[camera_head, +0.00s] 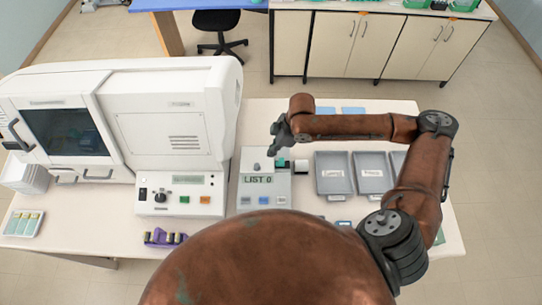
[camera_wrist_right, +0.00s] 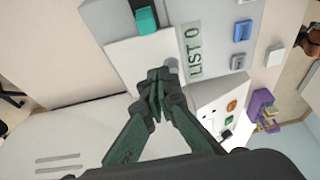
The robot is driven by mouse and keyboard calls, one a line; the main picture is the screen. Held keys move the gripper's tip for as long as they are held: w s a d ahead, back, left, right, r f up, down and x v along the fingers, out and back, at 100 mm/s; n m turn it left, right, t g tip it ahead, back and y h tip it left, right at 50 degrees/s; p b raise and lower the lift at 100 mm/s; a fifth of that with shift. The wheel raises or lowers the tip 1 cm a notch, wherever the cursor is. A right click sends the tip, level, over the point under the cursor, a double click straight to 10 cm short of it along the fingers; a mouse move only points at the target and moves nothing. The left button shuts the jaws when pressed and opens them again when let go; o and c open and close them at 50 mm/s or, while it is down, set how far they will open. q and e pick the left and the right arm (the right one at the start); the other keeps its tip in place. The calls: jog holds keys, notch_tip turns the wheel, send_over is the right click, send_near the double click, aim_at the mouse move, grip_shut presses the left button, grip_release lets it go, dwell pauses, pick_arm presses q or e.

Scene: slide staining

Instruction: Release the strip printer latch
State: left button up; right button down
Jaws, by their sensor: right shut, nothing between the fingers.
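The strip printer (camera_head: 247,190) is a small grey-white box on the bench with a display reading "LIST 0" and blue and grey buttons below it. It also shows in the right wrist view (camera_wrist_right: 215,18). A pale lid (camera_head: 248,157) covers its back part, with a small grey knob (camera_head: 257,167) on it. A teal piece (camera_head: 281,162) sits at the lid's right side and shows in the wrist view (camera_wrist_right: 146,20). My right gripper (camera_head: 273,150) is shut and empty above the lid. Its fingertips (camera_wrist_right: 158,76) partly hide the knob; contact cannot be told. My left gripper is out of view.
A large white analyzer (camera_head: 172,105) stands left of the printer, with a control panel (camera_head: 160,209) at its front. Grey trays (camera_head: 334,188) lie to the right under my right arm. A purple rack (camera_head: 160,240) stands at the front.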

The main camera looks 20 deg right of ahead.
jog(key=v, duration=0.5)
jog(key=shift+w, duration=0.1)
notch_tip(320, 180, up, 9)
jog(key=p, duration=0.7)
dwell(0.5)
